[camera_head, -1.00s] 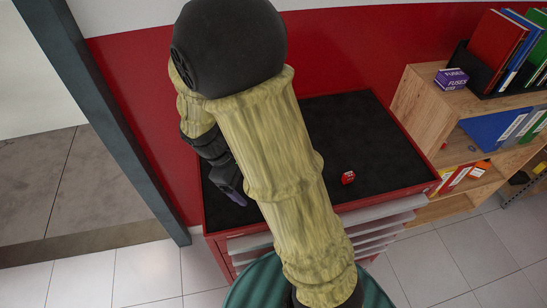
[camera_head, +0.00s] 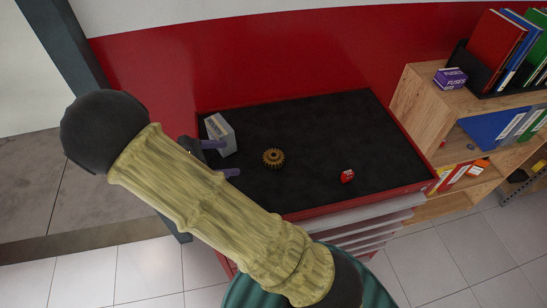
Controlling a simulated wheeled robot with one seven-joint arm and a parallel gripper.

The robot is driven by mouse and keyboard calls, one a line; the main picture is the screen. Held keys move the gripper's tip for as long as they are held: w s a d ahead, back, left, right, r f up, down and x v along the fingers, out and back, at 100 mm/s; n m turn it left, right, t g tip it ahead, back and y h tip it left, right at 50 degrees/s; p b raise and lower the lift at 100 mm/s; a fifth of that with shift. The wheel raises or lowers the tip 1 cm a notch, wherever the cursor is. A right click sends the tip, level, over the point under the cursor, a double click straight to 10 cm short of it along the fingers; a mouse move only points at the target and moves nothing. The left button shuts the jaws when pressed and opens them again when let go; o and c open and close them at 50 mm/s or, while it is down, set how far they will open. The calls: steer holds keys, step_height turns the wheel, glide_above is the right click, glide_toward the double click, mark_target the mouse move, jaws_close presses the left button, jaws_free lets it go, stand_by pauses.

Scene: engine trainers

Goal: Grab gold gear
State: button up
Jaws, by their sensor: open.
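The gold gear (camera_head: 273,158) lies on the black top of the red tool cabinet, near its middle. My gripper (camera_head: 228,159) is at the left part of the cabinet top, to the left of the gear. Its two purple fingertips are apart and point right, toward the gear. The gear is not between them, and the gripper is open and empty. My arm hides the front left part of the cabinet. Whether the fingers touch the top cannot be told.
A grey-white box (camera_head: 221,134) stands at the back left of the cabinet (camera_head: 330,125), close to the upper finger. A small red object (camera_head: 347,176) lies right of the gear. A wooden shelf (camera_head: 430,108) with binders and a purple fuse box (camera_head: 450,78) stands to the right.

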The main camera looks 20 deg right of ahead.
steer(key=p, duration=0.2)
glide_toward(275, 154)
steer(key=x, duration=0.5)
steer(key=shift+a, duration=0.1)
steer(key=shift+p+x, duration=0.95)
steer(key=shift+x, duration=1.7)
steer(key=c, duration=1.3)
steer(key=shift+r, duration=0.1)
step_height(275, 154, up, 10)
steer(key=shift+f+b, duration=0.1)
steer(key=shift+b, duration=0.6)
